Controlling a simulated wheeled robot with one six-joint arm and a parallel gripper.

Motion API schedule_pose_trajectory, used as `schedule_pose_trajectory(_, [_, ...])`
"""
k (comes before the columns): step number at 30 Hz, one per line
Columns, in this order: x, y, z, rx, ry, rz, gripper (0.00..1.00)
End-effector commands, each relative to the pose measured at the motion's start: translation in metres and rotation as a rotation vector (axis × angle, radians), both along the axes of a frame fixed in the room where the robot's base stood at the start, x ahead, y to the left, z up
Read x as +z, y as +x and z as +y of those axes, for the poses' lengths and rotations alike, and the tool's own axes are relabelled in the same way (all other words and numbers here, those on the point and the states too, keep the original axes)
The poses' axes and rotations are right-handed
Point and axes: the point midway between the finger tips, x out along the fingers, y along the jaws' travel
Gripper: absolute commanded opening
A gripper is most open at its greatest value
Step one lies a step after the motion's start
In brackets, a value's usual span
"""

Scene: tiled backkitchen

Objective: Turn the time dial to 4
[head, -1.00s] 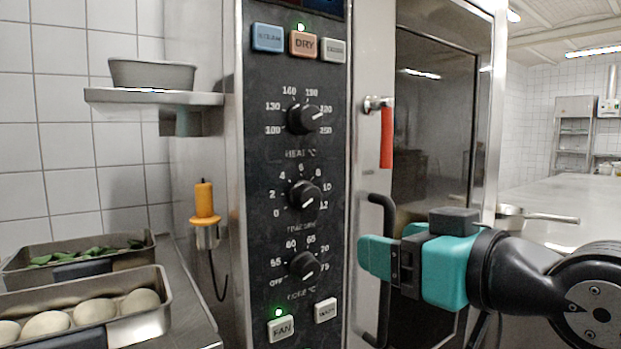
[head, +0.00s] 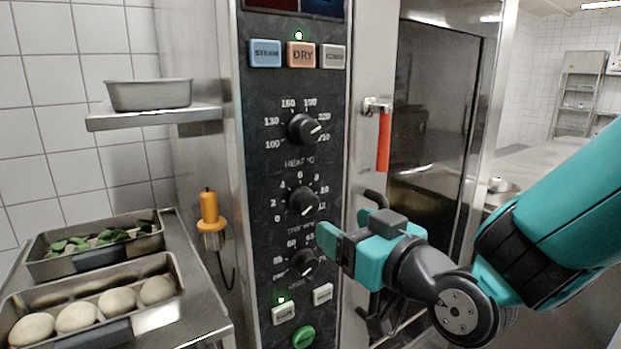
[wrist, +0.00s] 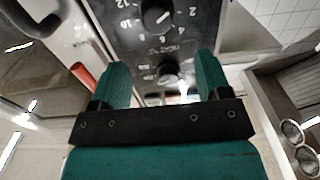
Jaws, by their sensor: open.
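The time dial (head: 303,202) is the black middle knob on the dark oven panel, with numbers 0 to 12 around it. In the head view its white mark appears to point to the lower right, near 12. The dial also shows at the top of the wrist view (wrist: 157,17), upside down. My gripper (head: 345,229) is open and empty, to the lower right of the time dial and apart from it. In the wrist view the two teal fingers (wrist: 163,68) are spread, with the time dial beyond them.
The heat dial (head: 304,129) is above and the core dial (head: 304,262) below, partly near my finger. A red-handled latch (head: 383,140) and a black door handle (head: 376,200) stand right of the panel.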

Motion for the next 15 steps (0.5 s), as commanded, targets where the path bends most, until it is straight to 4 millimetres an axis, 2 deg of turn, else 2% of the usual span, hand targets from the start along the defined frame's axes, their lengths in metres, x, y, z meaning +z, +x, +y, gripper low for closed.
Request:
schedule_pose_trajectory(1, [0.006, 0.005, 0.002, -0.003, -0.001, 0.007, 0.70])
schedule_pose_trajectory(5, [0.005, 0.016, 0.006, -0.013, 0.002, 0.007, 0.70])
schedule_pose_trajectory(15, [0.006, 0.065, 0.042, -0.009, 0.002, 0.002, 0.70])
